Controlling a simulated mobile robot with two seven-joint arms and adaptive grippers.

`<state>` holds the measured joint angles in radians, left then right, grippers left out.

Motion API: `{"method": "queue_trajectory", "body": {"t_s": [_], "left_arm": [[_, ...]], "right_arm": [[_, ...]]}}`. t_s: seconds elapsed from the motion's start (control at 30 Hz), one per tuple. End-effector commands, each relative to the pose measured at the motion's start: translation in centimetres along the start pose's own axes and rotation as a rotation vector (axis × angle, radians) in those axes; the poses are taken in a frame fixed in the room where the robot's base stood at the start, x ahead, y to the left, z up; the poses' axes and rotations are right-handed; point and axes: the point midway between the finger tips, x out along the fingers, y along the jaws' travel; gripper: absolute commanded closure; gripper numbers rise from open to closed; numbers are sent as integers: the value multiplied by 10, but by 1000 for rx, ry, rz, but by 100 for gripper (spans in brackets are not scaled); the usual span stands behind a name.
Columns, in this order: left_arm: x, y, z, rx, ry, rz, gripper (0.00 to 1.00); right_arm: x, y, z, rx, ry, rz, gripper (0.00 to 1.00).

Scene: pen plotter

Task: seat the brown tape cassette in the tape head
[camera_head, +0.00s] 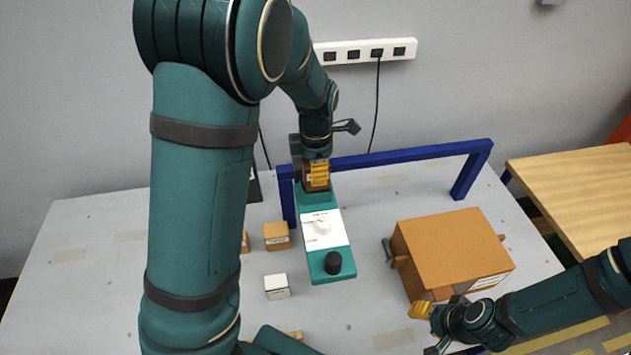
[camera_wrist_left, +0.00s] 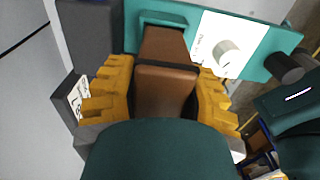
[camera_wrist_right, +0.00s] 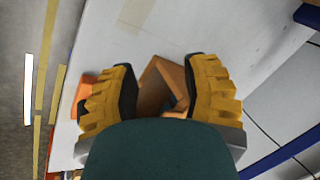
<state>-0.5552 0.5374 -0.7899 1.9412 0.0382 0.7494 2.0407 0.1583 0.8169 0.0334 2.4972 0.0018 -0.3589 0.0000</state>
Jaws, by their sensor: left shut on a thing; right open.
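The brown tape cassette (camera_wrist_left: 165,90) is between the yellow fingers of my left gripper (camera_wrist_left: 162,98), which is shut on it. In the head view my left gripper (camera_head: 317,176) is over the far end of the teal unit (camera_head: 329,267), which has a white panel, a white knob and a black knob. In the left wrist view the cassette's far end is right at a raised teal holder (camera_wrist_left: 163,19), apparently the tape head. I cannot tell whether it is inside or just above. My right gripper (camera_head: 428,309) is open and empty beside the large brown box (camera_head: 450,250).
A small orange-brown box (camera_head: 276,236) and a white box (camera_head: 277,287) stand left of the teal unit. A blue frame (camera_head: 415,154) spans the table behind. A dark labelled box (camera_wrist_left: 70,95) is beside my left gripper. A wooden table (camera_head: 575,190) is at right.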

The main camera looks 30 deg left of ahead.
Motion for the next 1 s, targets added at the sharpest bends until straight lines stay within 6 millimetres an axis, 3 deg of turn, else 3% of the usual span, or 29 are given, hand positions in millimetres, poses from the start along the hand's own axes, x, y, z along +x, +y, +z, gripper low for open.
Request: {"method": "queue_trajectory", "body": {"t_s": [0.33,0.73,0.77,0.8,1.0], "left_arm": [[37,0,-1,-2,1,-1,99],[42,0,0,-1,0,0,99],[42,0,0,0,-1,0,50],[41,0,0,0,-1,0,36],[41,0,0,-1,-1,0,33]], "right_arm": [[5,2,1,0,0,0,53],[6,2,1,0,1,0,53],[6,2,1,0,1,0,53],[6,2,1,0,1,0,53],[6,2,1,0,1,0,53]]}}
